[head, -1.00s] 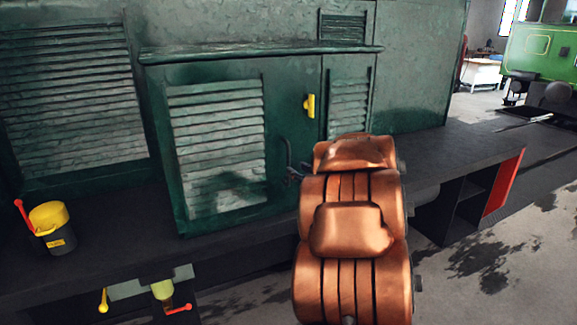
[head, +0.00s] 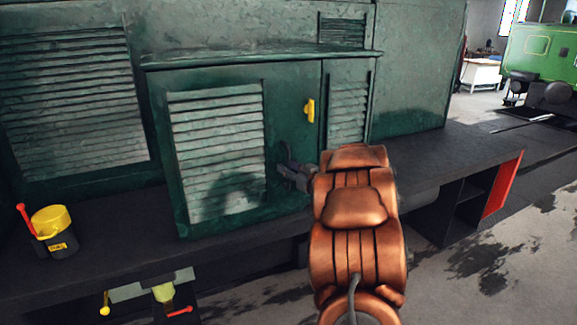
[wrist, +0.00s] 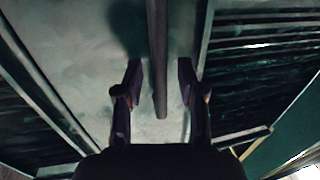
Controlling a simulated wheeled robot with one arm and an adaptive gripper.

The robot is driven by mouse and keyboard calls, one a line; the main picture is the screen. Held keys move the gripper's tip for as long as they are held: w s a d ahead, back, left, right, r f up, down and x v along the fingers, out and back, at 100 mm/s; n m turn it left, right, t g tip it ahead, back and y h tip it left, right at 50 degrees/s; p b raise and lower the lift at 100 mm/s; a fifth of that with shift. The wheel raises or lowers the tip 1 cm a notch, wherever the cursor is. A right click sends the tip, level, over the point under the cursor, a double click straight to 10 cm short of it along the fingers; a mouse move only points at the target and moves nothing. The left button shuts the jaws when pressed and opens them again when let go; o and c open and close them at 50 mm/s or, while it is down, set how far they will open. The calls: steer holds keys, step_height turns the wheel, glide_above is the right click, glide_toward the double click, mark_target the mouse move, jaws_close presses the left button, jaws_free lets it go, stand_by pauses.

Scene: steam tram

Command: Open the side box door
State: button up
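The side box (head: 295,95) is a green cabinet standing on the dark running board. Its door has a wide louvred panel (head: 215,150) and looks closed. A yellow handle (head: 310,110) sits near the door's right edge. My gripper (head: 288,170) is in front of the door, below and left of the yellow handle. In the wrist view my gripper (wrist: 160,88) is open, with a gap between its fingers. A dark straight bar (wrist: 158,55) runs down into that gap; I cannot tell what it is or whether it is touched. No yellow handle shows in the wrist view.
A yellow-topped pot with a red lever (head: 54,230) stands on the running board (head: 120,225) at the left. Yellow and red levers (head: 165,292) hang below the board. A red-sided step (head: 503,183) is at the right. The floor in front is open.

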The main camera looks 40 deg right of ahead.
steer(key=shift+w, duration=0.3)
jaws_close()
stand_by(0.6)
